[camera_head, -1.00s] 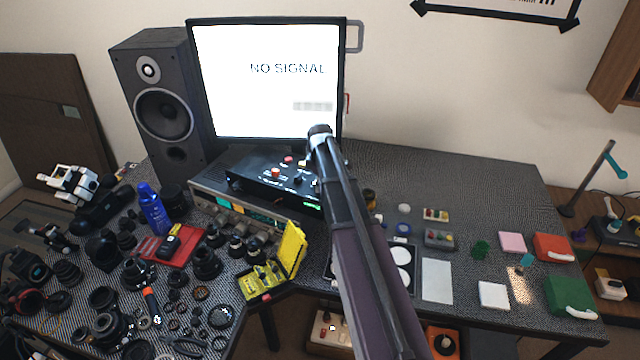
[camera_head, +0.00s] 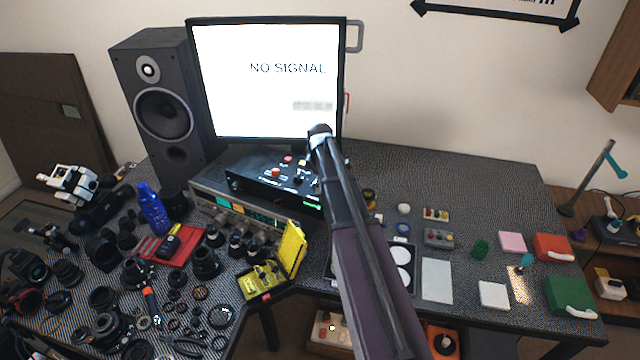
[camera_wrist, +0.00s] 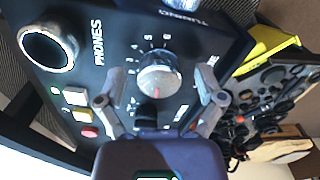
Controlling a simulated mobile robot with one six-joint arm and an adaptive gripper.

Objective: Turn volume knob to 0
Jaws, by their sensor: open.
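A round silver knob (camera_wrist: 159,76) with a red mark on its face shows in the wrist view, on a black panel with a printed number scale around it. The knob's own label cannot be read. In the head view, the black control unit (camera_head: 248,181) sits beneath the monitor, and my arm hides its right part and my gripper.
A PHONES socket (camera_wrist: 47,46), lit white buttons (camera_wrist: 76,97) and a red button (camera_wrist: 89,131) lie left of the knob. A TUNING knob (camera_wrist: 181,4) is above. The monitor (camera_head: 265,110) stands close behind the unit; an open yellow case (camera_head: 291,250) is in front.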

